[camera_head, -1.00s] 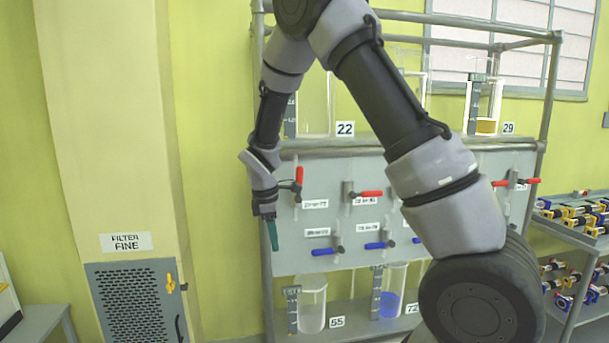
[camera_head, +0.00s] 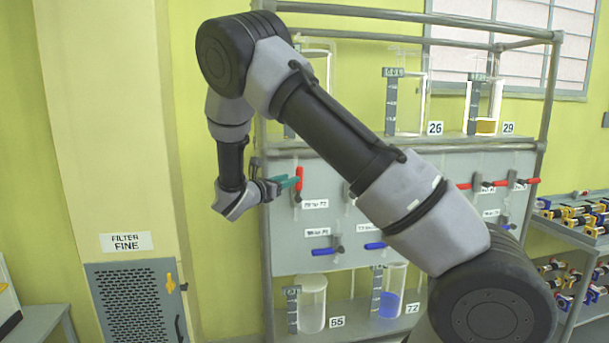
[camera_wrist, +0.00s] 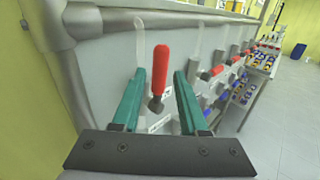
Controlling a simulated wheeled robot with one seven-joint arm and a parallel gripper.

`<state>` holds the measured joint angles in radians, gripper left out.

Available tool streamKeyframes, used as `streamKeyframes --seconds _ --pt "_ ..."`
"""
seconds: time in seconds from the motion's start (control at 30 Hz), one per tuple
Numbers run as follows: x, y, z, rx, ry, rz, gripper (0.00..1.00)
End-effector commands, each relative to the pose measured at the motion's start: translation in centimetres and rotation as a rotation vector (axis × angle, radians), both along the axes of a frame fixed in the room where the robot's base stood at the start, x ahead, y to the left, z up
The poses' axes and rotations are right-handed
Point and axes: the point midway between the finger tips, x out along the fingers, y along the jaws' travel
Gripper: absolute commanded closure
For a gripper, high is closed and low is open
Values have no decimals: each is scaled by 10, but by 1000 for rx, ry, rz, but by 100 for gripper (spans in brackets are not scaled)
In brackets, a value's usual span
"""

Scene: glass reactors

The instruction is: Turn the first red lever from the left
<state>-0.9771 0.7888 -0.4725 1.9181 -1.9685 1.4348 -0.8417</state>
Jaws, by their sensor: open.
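The first red lever from the left (camera_head: 299,180) stands upright on the grey panel (camera_head: 285,235) in the head view. In the wrist view the same red lever (camera_wrist: 160,68) shows between the two green fingers, with its handle pointing up. My gripper (camera_head: 293,183) is open, just left of the lever in the head view. In the wrist view my gripper (camera_wrist: 160,85) has one finger on each side of the lever, with gaps on both sides. I cannot tell how deep the lever lies between the fingers.
Other red levers (camera_head: 464,185) sit farther right on the panel, partly behind my arm. Blue levers (camera_head: 323,251) are below. Glass vessels (camera_head: 313,304) stand on the lower shelf, and others on the upper one. A frame post (camera_wrist: 72,88) is close at left.

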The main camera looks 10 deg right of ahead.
Motion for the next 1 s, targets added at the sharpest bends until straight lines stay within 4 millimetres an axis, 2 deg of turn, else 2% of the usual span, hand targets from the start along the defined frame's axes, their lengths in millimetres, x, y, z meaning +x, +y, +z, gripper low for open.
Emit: streamKeyframes --seconds 0.2,0.4,0.6,0.9,0.93,1.0 --pt "29 -32 0 -1 1 -6 57" --pt "53 -55 0 1 2 -5 57" --pt "65 -66 -1 0 3 -3 57" --pt "67 -68 0 1 4 -2 57" --pt "67 -68 0 1 4 -2 64" --pt "66 -68 0 1 4 -2 91"
